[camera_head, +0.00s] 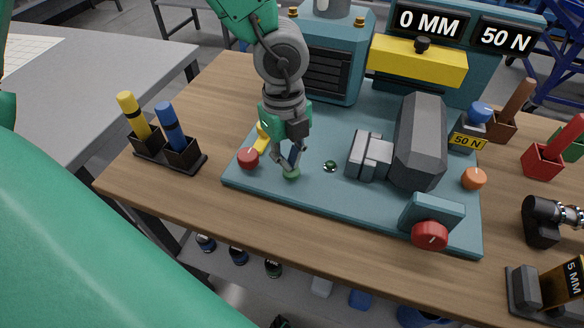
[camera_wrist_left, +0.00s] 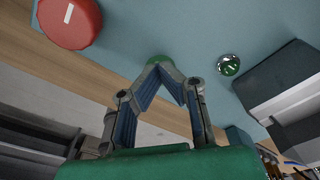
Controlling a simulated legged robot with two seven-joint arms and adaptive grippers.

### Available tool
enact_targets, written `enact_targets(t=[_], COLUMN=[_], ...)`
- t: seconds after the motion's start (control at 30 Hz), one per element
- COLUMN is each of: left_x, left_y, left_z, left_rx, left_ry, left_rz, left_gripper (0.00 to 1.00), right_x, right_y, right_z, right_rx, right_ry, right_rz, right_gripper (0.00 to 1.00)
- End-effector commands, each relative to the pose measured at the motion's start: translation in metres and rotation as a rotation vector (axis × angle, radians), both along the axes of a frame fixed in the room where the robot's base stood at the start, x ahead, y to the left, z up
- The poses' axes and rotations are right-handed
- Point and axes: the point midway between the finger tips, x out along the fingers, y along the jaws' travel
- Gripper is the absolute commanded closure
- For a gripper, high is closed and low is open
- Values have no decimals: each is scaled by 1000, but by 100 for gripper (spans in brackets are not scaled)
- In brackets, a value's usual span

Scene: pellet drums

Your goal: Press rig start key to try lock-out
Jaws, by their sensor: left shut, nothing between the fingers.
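The rig's teal base plate (camera_head: 330,205) lies on the wooden table. A small green round key (camera_head: 291,174) sits near its front left edge. My left gripper (camera_head: 291,168) is shut and empty, pointing down with its fingertips at this key. In the left wrist view, the green key (camera_wrist_left: 158,60) shows just beyond the closed fingertips (camera_wrist_left: 162,66), which partly hide it. I cannot tell whether they touch it or whether it is pressed down. A shiny green dome (camera_head: 330,166) sits to its right, apart from the gripper. My right gripper is not in view.
A red knob (camera_head: 248,158) is close left of the gripper. A grey clamp block (camera_head: 420,140) and a red front knob (camera_head: 430,235) stand to the right. Displays read 0 MM (camera_head: 430,23) and 50 N (camera_head: 506,38). A marker holder (camera_head: 183,155) stands at left.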

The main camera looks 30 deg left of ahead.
Motion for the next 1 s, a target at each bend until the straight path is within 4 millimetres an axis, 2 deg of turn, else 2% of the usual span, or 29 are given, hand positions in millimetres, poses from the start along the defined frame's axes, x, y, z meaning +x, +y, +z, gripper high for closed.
enact_targets(t=[0.07, 0.27, 0.57, 0.83, 1.0], left_x=[0, 0, 12, 12, 14], left_y=[0, 1, 27, 28, 29], left_z=[-11, -9, 5, 1, 15], left_rx=[0, 0, 0, 0, 0], left_ry=[1, 1, 2, 1, -3], left_rz=[0, 1, 2, 0, 2], left_gripper=[100, 100, 100, 100, 100], right_x=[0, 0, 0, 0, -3], right_y=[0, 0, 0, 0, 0], right_z=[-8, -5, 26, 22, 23], right_rx=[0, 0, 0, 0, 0], right_ry=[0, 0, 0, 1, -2], right_rz=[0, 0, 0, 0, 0], right_gripper=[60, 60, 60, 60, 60])
